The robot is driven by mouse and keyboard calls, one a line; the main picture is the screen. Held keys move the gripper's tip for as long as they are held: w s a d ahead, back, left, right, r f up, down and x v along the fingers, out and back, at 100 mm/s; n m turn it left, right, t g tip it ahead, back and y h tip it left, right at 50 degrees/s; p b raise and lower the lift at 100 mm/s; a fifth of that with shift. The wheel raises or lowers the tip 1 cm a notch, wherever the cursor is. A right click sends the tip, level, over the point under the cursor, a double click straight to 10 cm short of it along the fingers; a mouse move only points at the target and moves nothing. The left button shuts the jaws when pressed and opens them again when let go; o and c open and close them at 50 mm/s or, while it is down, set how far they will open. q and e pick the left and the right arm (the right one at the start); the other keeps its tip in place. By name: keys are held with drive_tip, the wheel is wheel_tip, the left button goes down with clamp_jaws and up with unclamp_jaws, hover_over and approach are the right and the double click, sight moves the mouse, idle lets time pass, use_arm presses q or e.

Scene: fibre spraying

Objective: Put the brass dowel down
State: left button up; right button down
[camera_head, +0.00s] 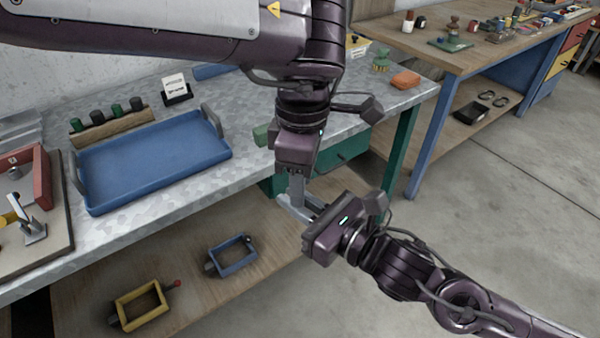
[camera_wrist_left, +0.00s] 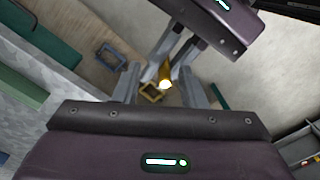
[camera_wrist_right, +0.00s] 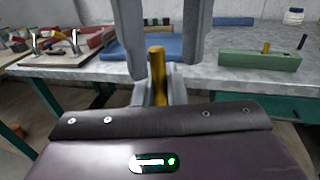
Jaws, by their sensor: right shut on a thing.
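The brass dowel (camera_wrist_right: 157,72) stands upright between the fingers of my right gripper (camera_wrist_right: 158,97), which is shut on it. The dowel also shows in the left wrist view (camera_wrist_left: 165,76). My left gripper (camera_wrist_left: 160,88) is open, with its fingers spread on either side of the dowel, apart from it. In the head view, my left gripper (camera_head: 297,193) points down from above and my right gripper (camera_head: 298,208) meets it from the right, just off the bench's front edge. The dowel is hidden there.
A blue tray (camera_head: 150,160) lies on the metal bench (camera_head: 240,178). A green block (camera_wrist_right: 255,61) with an upright brass-coloured peg (camera_wrist_right: 266,47) is partly hidden in the head view. Yellow (camera_head: 140,306) and blue (camera_head: 232,256) frames lie on the lower shelf. Open floor (camera_head: 490,230) lies right.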

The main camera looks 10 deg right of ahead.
use_arm(q)
clamp_jaws()
use_arm(e)
drive_tip(key=c, duration=1.4)
unclamp_jaws()
